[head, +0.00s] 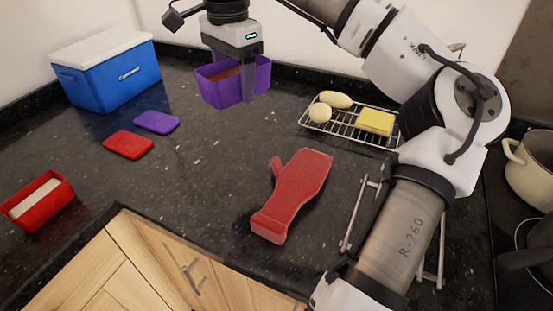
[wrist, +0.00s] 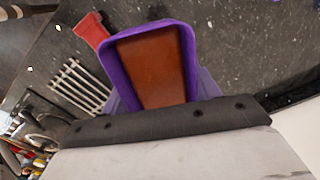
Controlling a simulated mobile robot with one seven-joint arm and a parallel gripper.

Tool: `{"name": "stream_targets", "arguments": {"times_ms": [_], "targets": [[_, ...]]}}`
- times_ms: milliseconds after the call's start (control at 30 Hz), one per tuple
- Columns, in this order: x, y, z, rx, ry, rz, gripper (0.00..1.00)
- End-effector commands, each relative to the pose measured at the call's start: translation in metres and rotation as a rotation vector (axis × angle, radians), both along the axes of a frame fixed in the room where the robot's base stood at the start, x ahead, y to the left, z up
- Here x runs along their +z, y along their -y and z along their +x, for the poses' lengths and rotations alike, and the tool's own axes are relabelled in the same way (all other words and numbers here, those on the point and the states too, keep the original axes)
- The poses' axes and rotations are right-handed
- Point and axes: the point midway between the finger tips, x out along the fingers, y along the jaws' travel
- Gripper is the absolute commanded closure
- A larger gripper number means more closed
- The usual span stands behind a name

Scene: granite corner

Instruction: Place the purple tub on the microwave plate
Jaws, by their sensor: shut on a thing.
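The purple tub (head: 222,92) is at the back of the dark counter in the head view, upright, with brown contents inside. My gripper (head: 246,84) comes down from above and is shut on it, with one finger showing against its near side. In the wrist view the tub (wrist: 188,62) is directly in front of the gripper, its rim and brown filling visible. I cannot tell whether the tub's base touches the counter. I see no microwave plate in either view.
A blue cooler (head: 112,82) stands at back left. Purple lid (head: 157,122), red lid (head: 128,145) and red tub (head: 42,207) lie left. A red mitt (head: 295,190) lies mid-counter. A wire rack (head: 345,131) holds yellow items. A pot (head: 530,170) is right.

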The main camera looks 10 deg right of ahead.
Motion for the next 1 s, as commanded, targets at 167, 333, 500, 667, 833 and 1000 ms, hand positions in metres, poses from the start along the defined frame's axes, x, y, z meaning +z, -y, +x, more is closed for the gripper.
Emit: {"name": "stream_targets", "arguments": {"times_ms": [167,333,500,667,833,1000], "targets": [[-0.037,0.001,-0.001,0.002,-0.004,0.000,0.70],[-0.083,0.000,-0.001,0.003,-0.004,0.001,0.70],[-0.124,0.001,-0.001,0.001,-0.003,0.002,0.70],[-0.147,0.000,0.000,0.000,0.000,0.002,0.70],[-0.158,0.000,0.000,0.001,0.000,0.001,0.70],[-0.182,0.000,0.000,0.001,-0.002,0.003,0.70]]}}
